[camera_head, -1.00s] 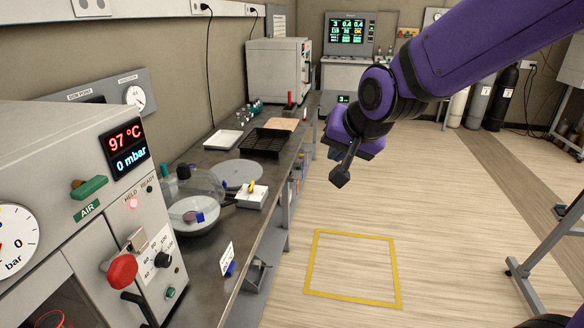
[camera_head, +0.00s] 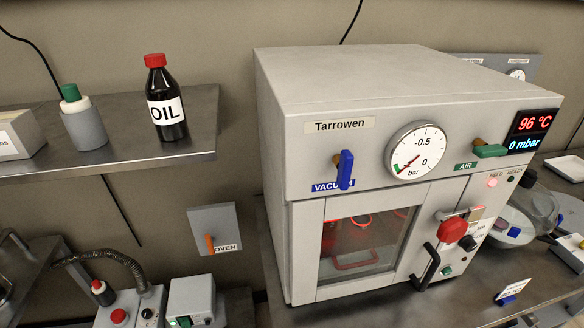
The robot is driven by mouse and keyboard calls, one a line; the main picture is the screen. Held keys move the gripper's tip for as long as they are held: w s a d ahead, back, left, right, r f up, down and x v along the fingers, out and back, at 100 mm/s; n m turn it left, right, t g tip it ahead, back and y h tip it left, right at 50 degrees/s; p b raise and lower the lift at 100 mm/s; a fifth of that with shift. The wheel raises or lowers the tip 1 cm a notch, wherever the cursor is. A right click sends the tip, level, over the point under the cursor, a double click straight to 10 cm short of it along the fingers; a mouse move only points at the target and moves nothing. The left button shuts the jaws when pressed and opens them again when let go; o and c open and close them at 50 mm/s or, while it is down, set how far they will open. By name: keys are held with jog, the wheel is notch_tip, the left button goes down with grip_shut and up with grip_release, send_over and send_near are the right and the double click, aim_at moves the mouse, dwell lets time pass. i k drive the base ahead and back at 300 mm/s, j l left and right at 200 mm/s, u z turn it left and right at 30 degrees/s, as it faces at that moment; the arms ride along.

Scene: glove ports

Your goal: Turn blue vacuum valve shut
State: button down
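The blue vacuum valve (camera_head: 345,169) is a lever handle on the upper left of the front of the grey Tarrowen oven (camera_head: 360,110). The lever stands upright, above its blue VACUUM label (camera_head: 333,186). The round bar gauge (camera_head: 416,151) is to its right. The green AIR valve lever (camera_head: 489,151) lies roughly level, farther right. The display (camera_head: 532,129) reads 96 °C and 0 mbar. My gripper is not in view now, so its state and distance from the valve do not show.
The oven's glass door (camera_head: 365,245) has a black handle (camera_head: 426,267) and a red knob (camera_head: 452,230) beside it. A metal shelf (camera_head: 130,143) with an oil bottle (camera_head: 168,106) is at left. An orange-levered OVEN box (camera_head: 213,230) is on the wall.

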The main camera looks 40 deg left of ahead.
aim_at(343, 162)
jog(key=j+u, duration=0.1)
jog(key=u, duration=0.3)
jog(key=i+u, duration=0.15)
jog(key=u, duration=0.65)
jog(key=i+j, duration=0.05)
jog(key=i, duration=0.05)
